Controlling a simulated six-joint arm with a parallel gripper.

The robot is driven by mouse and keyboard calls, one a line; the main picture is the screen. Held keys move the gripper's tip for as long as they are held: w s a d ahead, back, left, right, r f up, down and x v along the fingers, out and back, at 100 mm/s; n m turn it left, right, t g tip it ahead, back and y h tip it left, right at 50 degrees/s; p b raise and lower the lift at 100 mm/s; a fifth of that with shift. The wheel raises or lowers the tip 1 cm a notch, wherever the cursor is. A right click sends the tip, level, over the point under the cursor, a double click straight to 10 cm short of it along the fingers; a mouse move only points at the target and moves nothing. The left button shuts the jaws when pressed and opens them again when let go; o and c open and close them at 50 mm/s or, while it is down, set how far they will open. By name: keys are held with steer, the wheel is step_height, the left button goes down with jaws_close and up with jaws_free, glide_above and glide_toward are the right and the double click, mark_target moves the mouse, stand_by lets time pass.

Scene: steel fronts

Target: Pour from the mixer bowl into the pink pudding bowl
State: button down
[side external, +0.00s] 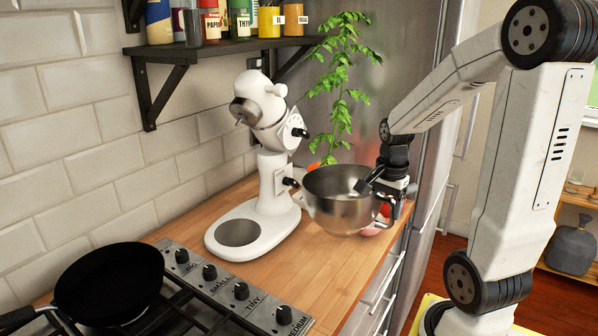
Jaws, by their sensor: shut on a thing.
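The steel mixer bowl (330,213) is held over the wooden counter, right of the white stand mixer (270,195). It looks roughly upright, with its open top showing. My gripper (383,197) is shut on the bowl's right side; its fingers are partly hidden by the bowl. A bit of pink (371,231) shows low behind the bowl's right side, probably the pink pudding bowl; most of it is hidden. The mixer's head is tilted up and its base plate is empty.
A gas hob (215,290) with a black pan (108,284) is at the front left. A leafy plant (340,90) stands behind the bowl. A shelf (225,47) with jars hangs above. The counter (290,270) in front of the mixer is clear.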

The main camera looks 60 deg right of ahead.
steer(key=s+d+m, duration=0.5)
steer(key=m, duration=0.8)
steer(key=shift+d+f+m+h, duration=0.2)
steer(key=shift+d+m+h, duration=0.05)
steer(key=shift+m+h, duration=0.15)
steer(key=shift+g, duration=0.5)
steer(key=shift+s+f+g, duration=0.1)
steer(key=shift+g, duration=0.3)
steer(key=shift+h, duration=0.3)
